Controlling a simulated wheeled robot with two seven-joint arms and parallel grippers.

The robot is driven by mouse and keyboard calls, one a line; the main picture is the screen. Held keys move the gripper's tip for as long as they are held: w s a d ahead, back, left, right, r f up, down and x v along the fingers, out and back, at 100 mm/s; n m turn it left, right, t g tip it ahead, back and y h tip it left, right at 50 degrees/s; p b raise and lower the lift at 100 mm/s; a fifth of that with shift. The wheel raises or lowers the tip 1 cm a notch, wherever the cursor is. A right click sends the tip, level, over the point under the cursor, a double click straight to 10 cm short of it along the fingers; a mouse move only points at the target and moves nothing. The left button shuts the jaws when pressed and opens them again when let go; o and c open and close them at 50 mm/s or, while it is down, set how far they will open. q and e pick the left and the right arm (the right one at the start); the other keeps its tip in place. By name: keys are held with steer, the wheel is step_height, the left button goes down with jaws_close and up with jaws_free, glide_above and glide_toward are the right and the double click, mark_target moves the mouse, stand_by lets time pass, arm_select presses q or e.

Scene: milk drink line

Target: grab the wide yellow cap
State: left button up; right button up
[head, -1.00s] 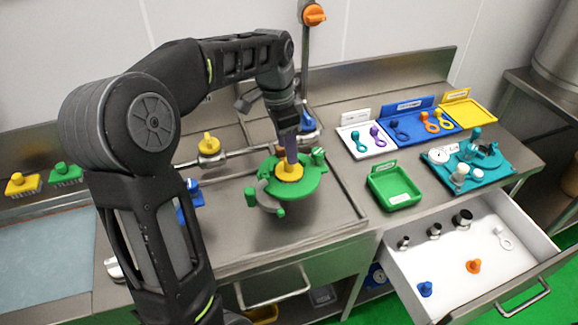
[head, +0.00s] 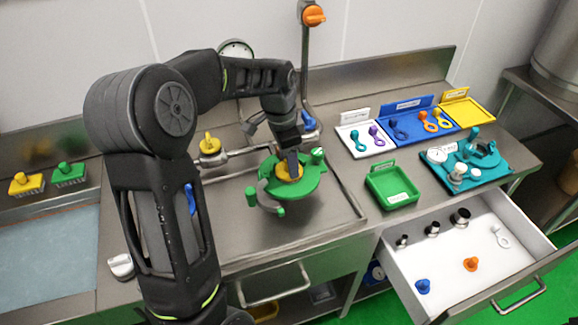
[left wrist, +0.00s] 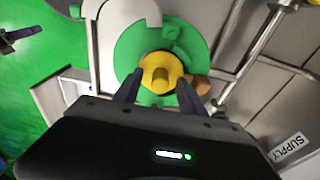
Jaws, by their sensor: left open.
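The wide yellow cap (head: 288,171) sits on the middle of a green round fixture (head: 308,184) on the steel counter. In the left wrist view the cap (left wrist: 160,72) has a raised grip bar and lies between and just beyond my fingertips. My left gripper (head: 291,160) comes down from above at the cap; its two fingers (left wrist: 158,90) are apart, one on each side of the cap. The head view does not show whether they touch it.
A smaller yellow knob (head: 210,143) stands on the pipe at the left. A green tray (head: 392,186) and a teal tray (head: 490,178) are to the right. An open drawer (head: 455,268) with loose parts juts out at the front right. A pipe (left wrist: 262,50) runs beside the fixture.

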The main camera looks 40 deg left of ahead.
arm_select(q)
steer(key=shift+c, duration=0.2)
jaws_close()
stand_by(0.6)
